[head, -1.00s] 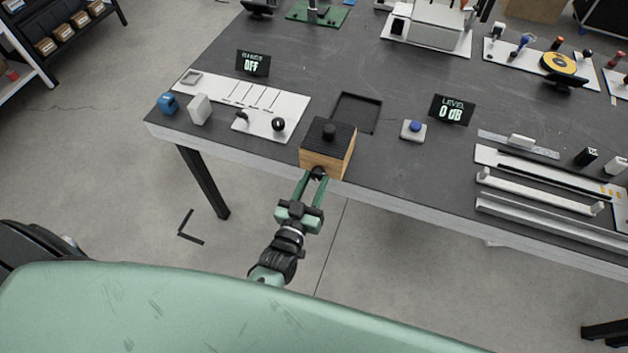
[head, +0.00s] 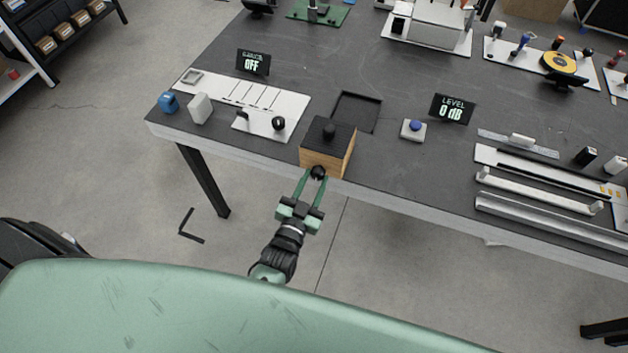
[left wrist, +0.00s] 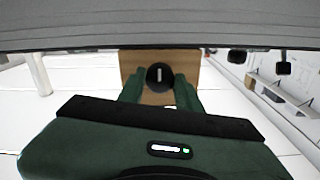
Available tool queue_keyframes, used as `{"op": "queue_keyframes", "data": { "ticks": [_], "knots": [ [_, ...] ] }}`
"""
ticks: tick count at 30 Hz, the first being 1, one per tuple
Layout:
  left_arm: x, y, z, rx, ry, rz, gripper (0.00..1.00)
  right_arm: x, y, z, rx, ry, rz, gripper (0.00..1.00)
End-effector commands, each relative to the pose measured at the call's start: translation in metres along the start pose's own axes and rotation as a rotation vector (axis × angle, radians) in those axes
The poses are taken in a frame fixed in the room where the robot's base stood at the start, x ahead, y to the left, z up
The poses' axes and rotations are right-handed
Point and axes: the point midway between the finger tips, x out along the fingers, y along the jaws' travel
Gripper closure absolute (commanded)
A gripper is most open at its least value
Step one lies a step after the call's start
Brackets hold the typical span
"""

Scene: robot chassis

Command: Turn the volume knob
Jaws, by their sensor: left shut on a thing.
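The volume knob (head: 318,172) is a round black knob on the front face of a wooden box (head: 322,161) with a black ribbed top, at the table's front edge. In the left wrist view the knob (left wrist: 160,76) has a white mark that stands about upright. My left gripper (head: 314,180) is shut on the knob, with one green finger on each side of it; the fingers also show in the left wrist view (left wrist: 159,90). The exact contact is too small to make out. My right gripper is not in view.
A second black knob (head: 330,131) stands on top of the box. A dark tray (head: 377,117) lies behind it. A white plate (head: 290,104) with small parts is to the left. A blue button (head: 415,126) and a display reading "LEVEL 0 dB" (head: 452,109) are to the right.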

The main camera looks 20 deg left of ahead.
Motion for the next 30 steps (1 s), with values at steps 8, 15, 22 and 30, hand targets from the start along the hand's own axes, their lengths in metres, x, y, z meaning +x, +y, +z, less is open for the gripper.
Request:
{"op": "queue_keyframes", "data": {
  "ticks": [8, 15, 22, 30],
  "knots": [
    [-0.001, 0.0, 0.002, -0.001, -0.004, 0.0, 0.44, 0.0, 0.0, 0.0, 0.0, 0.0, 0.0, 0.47],
    [-0.002, 0.0, 0.001, -0.001, -0.002, 0.0, 0.44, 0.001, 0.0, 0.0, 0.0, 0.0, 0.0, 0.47],
    [-0.034, 0.001, 0.003, -0.002, -0.005, 0.001, 0.44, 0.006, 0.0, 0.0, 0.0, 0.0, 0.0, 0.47],
    [-0.072, 0.0, 0.003, -0.002, -0.005, 0.0, 0.44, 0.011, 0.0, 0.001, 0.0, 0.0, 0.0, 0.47]
  ]
}}
